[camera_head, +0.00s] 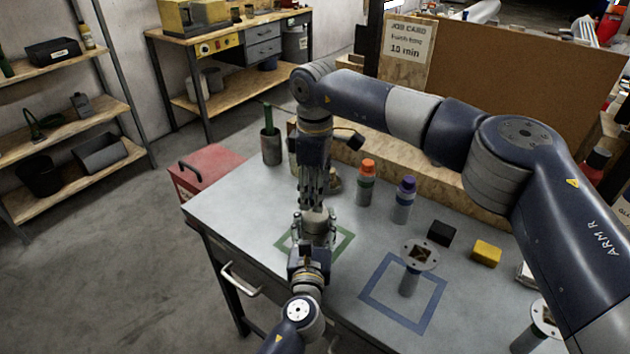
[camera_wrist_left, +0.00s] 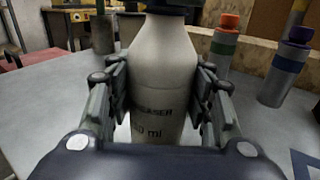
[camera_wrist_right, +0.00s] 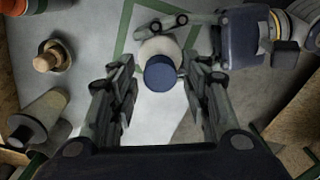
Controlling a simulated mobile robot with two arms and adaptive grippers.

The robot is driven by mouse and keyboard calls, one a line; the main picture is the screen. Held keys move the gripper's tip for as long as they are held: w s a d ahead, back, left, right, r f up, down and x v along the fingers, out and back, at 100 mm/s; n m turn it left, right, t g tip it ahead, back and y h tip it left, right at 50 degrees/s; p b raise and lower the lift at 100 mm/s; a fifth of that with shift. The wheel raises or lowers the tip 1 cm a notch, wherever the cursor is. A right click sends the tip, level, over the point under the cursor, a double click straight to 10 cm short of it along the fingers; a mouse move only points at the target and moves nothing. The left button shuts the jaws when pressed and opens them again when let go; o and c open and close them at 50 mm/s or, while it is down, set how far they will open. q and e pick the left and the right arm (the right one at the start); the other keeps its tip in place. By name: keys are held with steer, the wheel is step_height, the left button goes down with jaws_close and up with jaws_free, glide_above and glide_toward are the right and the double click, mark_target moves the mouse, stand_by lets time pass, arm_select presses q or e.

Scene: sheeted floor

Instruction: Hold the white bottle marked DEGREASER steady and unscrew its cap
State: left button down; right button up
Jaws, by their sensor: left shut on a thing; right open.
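The white bottle (camera_wrist_left: 160,85) stands upright, with part of the word DEGREASER and "ml" showing in the left wrist view. My left gripper (camera_head: 313,226) is shut on its body from the near side. In the right wrist view the blue cap (camera_wrist_right: 160,73) is on top of the bottle. My right gripper (camera_head: 314,204) points down from above and is open, its fingers on either side of the cap with gaps showing. In the head view the fingers largely hide the bottle and cap.
A green square outline (camera_head: 346,238) surrounds the bottle's spot, with a blue outline (camera_head: 433,303) to its right. Orange-capped (camera_head: 366,190) and purple-capped (camera_head: 404,205) bottles stand behind right. A flanged post (camera_head: 410,283), black block (camera_head: 441,233) and yellow block (camera_head: 487,253) are farther right.

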jaws_close()
